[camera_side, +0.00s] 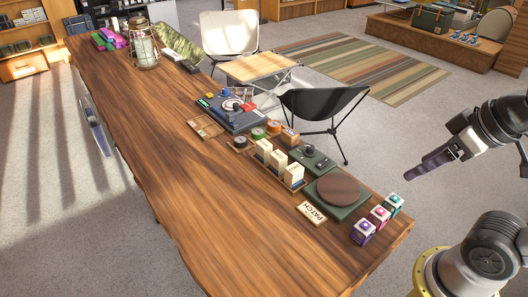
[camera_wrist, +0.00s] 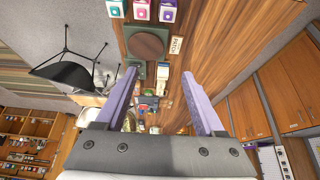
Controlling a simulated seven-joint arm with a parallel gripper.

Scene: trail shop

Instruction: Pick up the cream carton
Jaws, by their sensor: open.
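Several upright cream-coloured cartons (camera_side: 293,175) with blue lower edges stand in a row in a wooden tray near the table's right end. They show small between my fingers in the wrist view. Three small white boxes, with purple (camera_side: 363,232), pink (camera_side: 379,216) and teal (camera_side: 395,204) faces, stand at the table's right corner and at the top of the wrist view (camera_wrist: 168,10). I cannot tell which of these is the cream carton. My gripper (camera_side: 425,170), with purple fingers, is open and empty, above and right of the table, apart from all cartons.
A brown round pad on a green base (camera_side: 337,193) lies between the cream cartons and white boxes, beside a PATCH sign (camera_side: 312,213). A green device (camera_side: 311,158) and tape rolls (camera_side: 258,133) are near. The table's (camera_side: 200,180) front middle is clear. A black chair (camera_side: 325,110) stands behind.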

